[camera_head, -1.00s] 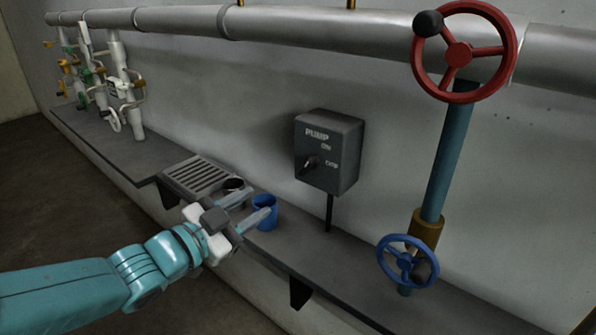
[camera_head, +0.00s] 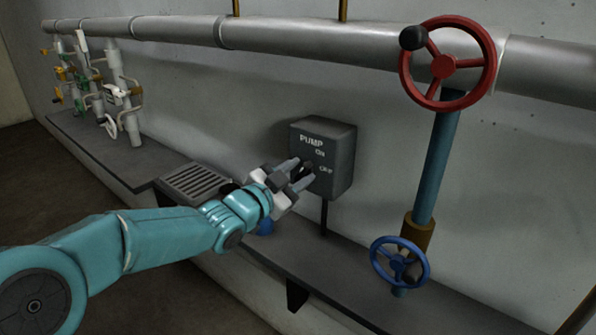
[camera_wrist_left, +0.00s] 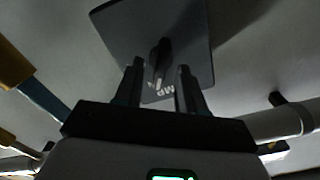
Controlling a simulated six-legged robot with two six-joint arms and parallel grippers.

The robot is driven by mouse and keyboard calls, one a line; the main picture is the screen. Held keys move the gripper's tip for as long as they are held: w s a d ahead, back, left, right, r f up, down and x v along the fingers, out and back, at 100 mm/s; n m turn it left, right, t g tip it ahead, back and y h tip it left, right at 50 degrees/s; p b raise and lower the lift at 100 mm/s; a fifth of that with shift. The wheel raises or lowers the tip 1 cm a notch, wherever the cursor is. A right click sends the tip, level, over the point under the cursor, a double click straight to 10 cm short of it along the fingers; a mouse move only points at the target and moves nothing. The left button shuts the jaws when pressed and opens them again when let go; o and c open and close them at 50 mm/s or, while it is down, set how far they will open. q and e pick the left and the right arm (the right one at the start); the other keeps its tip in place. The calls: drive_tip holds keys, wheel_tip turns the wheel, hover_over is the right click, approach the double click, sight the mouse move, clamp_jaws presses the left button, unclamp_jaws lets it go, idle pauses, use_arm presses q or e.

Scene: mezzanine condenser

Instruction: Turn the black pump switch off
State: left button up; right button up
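The dark grey pump box (camera_head: 338,150) is on the wall, with the labels PUMP, ON and OFF on its face. Its black switch knob (camera_head: 307,168) is partly hidden by my gripper in the head view. In the left wrist view the knob (camera_wrist_left: 160,58) stands out from the box (camera_wrist_left: 120,30), just beyond and between the fingertips. My left gripper (camera_head: 302,173) is open, with its two fingers apart in front of the box, one on each side of the knob. I cannot tell whether they touch it. My right gripper is not in view.
A grey shelf (camera_head: 330,262) runs along the wall below the box. Red (camera_head: 448,64) and blue (camera_head: 400,262) valve wheels stand to the right.

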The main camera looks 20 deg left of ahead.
use_arm(q)
drive_tip(key=shift+w+f, duration=0.15)
drive_tip(key=shift+w, duration=0.25)
drive_tip(key=shift+s, duration=0.1)
clamp_jaws()
drive_tip(key=shift+f+m+b, duration=0.1)
drive_tip(key=shift+m+b, duration=0.3)
drive_tip(key=shift+b, duration=0.3)
drive_tip(key=m+b, duration=0.3)
drive_tip(key=b, duration=0.1)
drive_tip(key=shift+d+f+m+b, duration=0.1)
drive_tip(key=shift+f+m+b, duration=0.05)
drive_tip(key=shift+m+b, duration=0.25)
drive_tip(key=m+b, duration=0.3)
drive_tip(key=m, duration=0.1)
drive_tip(key=shift+m+b, duration=0.65)
drive_tip(key=shift+m, duration=0.65)
drive_tip(key=shift+r+m, duration=0.2)
drive_tip(key=shift+m, duration=0.1)
drive_tip(key=shift+r, duration=0.1)
